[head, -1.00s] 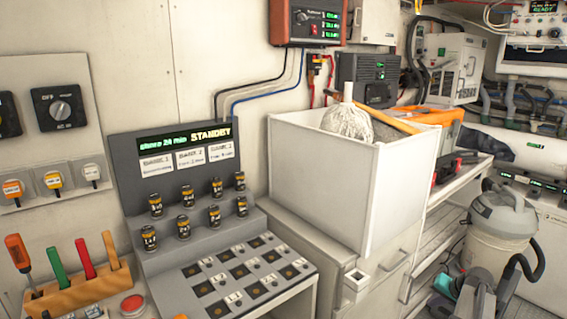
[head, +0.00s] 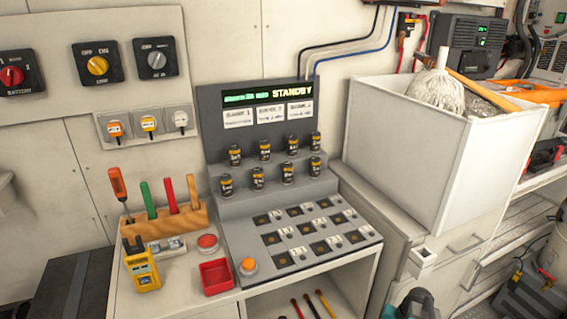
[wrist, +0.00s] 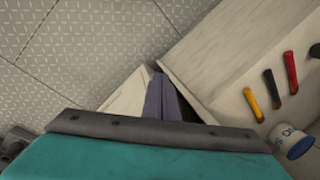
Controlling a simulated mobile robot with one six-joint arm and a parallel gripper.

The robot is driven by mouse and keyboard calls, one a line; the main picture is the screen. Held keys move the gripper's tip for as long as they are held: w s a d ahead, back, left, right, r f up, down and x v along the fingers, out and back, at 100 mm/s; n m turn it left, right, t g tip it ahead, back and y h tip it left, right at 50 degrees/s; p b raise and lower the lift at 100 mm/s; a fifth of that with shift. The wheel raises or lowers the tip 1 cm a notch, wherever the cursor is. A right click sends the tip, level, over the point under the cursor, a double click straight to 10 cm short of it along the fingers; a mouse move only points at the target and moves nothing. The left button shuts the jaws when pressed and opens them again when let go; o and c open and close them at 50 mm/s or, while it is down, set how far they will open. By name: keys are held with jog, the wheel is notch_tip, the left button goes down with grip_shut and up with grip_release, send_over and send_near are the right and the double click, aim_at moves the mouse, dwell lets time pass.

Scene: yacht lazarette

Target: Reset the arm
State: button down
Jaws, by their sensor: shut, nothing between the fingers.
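My gripper (wrist: 161,98) shows in the wrist view, with purple-grey fingers together beyond the teal and grey housing. Nothing shows between the fingers. They point down past pale panel edges, above a patterned metal floor (wrist: 80,50). In the head view only a small teal part of my arm (head: 415,303) seems to show at the bottom edge, right of the console cabinet. The fingers cannot be made out there.
A console (head: 312,238) reading STANDBY holds several small dark cylinders. Left of it are a tool rack (head: 165,223), a yellow meter (head: 142,270) and a red tray (head: 216,278). A white bin (head: 410,150) stands right. Handled tools (wrist: 268,88) lie close right in the wrist view.

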jog(key=s+a+f+n+g+h, duration=0.1)
jog(key=s+a+f+n+g, duration=0.2)
jog(key=s+a, duration=0.8)
jog(key=s+a+f+n+g+h, duration=0.1)
jog(key=s+a+f+n+g, duration=0.2)
jog(key=s+a+f, duration=0.4)
jog(key=s+a, duration=0.4)
jog(key=shift+s+a+p, duration=0.2)
jog(key=shift+s+p, duration=0.1)
jog(key=shift+p, duration=0.1)
jog(key=shift+d, duration=0.1)
